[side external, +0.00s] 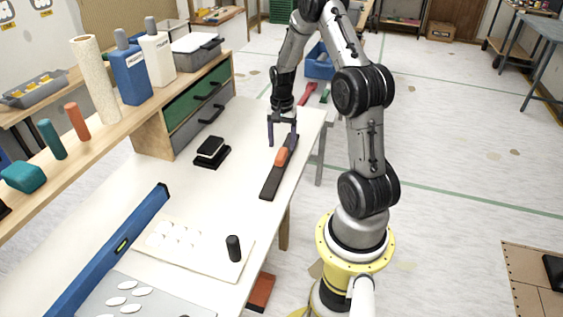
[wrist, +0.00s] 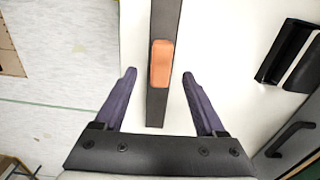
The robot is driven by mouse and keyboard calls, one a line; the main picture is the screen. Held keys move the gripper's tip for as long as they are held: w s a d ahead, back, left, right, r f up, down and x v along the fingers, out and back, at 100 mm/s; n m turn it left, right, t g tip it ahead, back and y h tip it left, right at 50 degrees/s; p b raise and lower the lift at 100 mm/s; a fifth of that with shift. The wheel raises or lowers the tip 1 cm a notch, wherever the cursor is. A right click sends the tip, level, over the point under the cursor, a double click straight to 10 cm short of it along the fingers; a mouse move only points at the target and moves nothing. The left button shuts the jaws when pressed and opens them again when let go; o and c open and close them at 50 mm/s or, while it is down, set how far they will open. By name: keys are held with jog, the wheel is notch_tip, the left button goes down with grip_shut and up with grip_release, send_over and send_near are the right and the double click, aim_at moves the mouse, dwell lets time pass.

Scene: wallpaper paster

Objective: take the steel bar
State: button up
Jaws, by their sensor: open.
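The steel bar (side external: 270,184) is a long, flat, dark bar with an orange grip (side external: 281,157) on it. It lies on the white table near the right edge. In the wrist view the bar (wrist: 157,105) runs up the middle, with its orange grip (wrist: 160,63) between the fingertips. My gripper (side external: 282,143) is open and empty at the far end of the bar, pointing down. In the wrist view my gripper (wrist: 159,74) has one finger on each side of the bar, with clear gaps. I cannot tell how high the fingertips are above the table.
A black block (side external: 211,152) lies left of the bar. A drawer unit (side external: 190,115) stands behind it. A blue level (side external: 115,250), a pale board (side external: 190,249) and a dark cylinder (side external: 233,248) are nearer the camera. The table (side external: 235,180) between them is partly clear.

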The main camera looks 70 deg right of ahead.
aim_at(281, 152)
notch_tip(281, 152, down, 5)
jog(key=shift+w+f, duration=0.1)
dwell(0.3)
grip_shut()
jog(key=shift+d, duration=0.1)
dwell(1.2)
